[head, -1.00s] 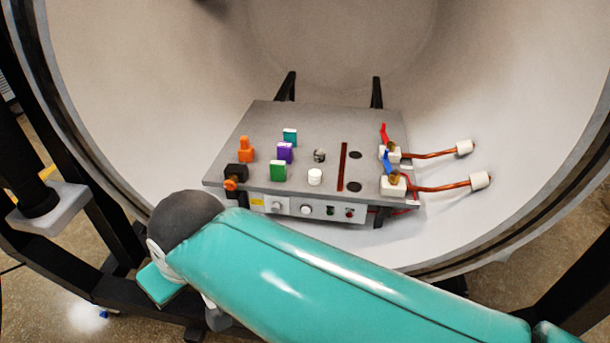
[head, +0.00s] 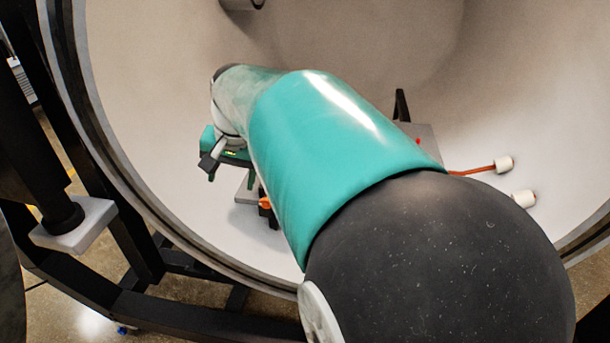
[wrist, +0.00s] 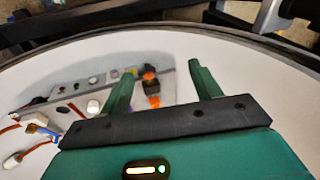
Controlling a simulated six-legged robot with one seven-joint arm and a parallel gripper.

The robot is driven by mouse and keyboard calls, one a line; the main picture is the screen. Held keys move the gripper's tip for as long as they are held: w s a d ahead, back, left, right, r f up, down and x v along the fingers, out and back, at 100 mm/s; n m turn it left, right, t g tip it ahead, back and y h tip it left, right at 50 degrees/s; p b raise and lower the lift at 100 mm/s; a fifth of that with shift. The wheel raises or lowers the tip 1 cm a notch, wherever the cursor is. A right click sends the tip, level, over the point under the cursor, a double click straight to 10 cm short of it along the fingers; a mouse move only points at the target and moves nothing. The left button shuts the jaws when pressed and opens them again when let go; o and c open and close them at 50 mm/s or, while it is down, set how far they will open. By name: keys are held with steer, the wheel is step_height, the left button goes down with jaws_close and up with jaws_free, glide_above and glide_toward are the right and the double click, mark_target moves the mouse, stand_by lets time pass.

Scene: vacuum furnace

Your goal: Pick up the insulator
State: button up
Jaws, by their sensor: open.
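A small white cylinder (wrist: 93,107), which I take for the insulator, stands on the grey panel (wrist: 42,105) in the wrist view, left of my gripper (wrist: 163,67). It is outside the jaws, beyond the left finger. The gripper's green fingers are apart with nothing held between them. In the head view my gripper (head: 222,158) is over the left side of the panel, and my arm hides the white cylinder and most of the panel.
A black block with orange parts (wrist: 151,86) shows between the fingers, farther off. A white block with a blue lever (wrist: 38,122) and copper rods are at the left. White rod ends (head: 504,163) stick out right of the panel. The chamber's curved wall (head: 150,90) surrounds everything.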

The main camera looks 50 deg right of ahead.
steer(key=d+f+m+g, duration=0.3)
steer(key=d+m, duration=0.5)
steer(key=d, duration=1.3)
steer(key=s+d+f+m, duration=0.3)
steer(key=s+d+f, duration=0.15)
steer(key=d, duration=0.35)
steer(key=s+d+f+m, duration=0.4)
steer(key=s+d, duration=0.1)
steer(key=d, duration=0.3)
steer(key=f, duration=0.8)
steer(key=shift+s+d+f, duration=0.15)
steer(key=shift+d+f, duration=0.05)
steer(key=shift+f, duration=0.15)
steer(key=f, duration=0.5)
steer(key=shift+w, duration=0.2)
steer(key=c, duration=1.1)
